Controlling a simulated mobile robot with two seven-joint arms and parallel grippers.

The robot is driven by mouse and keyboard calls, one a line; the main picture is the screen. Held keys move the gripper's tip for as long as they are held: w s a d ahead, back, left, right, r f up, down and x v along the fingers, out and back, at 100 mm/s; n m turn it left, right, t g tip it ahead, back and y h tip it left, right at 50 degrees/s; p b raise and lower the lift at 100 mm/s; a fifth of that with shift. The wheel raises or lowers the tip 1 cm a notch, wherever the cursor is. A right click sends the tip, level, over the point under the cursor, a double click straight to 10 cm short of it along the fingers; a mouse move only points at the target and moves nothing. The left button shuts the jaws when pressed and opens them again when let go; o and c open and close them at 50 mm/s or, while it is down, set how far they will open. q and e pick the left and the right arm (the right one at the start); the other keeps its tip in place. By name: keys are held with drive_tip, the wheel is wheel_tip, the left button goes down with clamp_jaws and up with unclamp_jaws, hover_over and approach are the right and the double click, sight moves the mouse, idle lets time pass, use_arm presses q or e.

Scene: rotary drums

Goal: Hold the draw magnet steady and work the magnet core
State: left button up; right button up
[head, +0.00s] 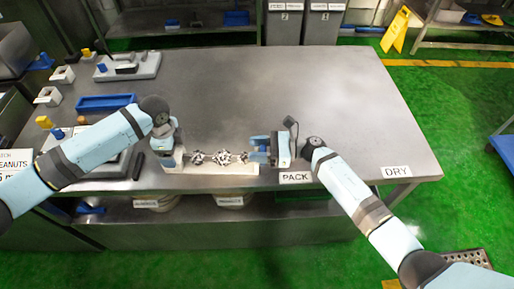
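A thin rod with several black-and-white star-like clusters (222,158) lies across the front of the steel table; I take it to be the magnet core, though it is too small to be sure. It lies over a pale tray or housing (215,172), perhaps the draw magnet. My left gripper (179,157) is at the left end of this assembly; its fingers are mostly hidden by the wrist. My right gripper (258,150) is at the right end, with blue fingers pointing left towards the rod. Whether either gripper grasps a part is too small to tell.
A blue tray (106,102), white blocks and a pale board (128,66) stand on the table's left side. PACK (295,177) and DRY (396,171) labels mark the front edge. The table's middle and right are clear. A yellow floor sign (396,30) stands behind right.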

use_arm(q)
drive_tip(key=shift+s+f, duration=0.2)
drive_tip(key=shift+f, duration=0.15)
use_arm(e)
clamp_jaws()
drive_tip(key=d, duration=0.6)
drive_tip(key=shift+o, duration=1.7)
unclamp_jaws()
drive_tip(key=shift+d, duration=0.1)
drive_tip(key=d, duration=1.2)
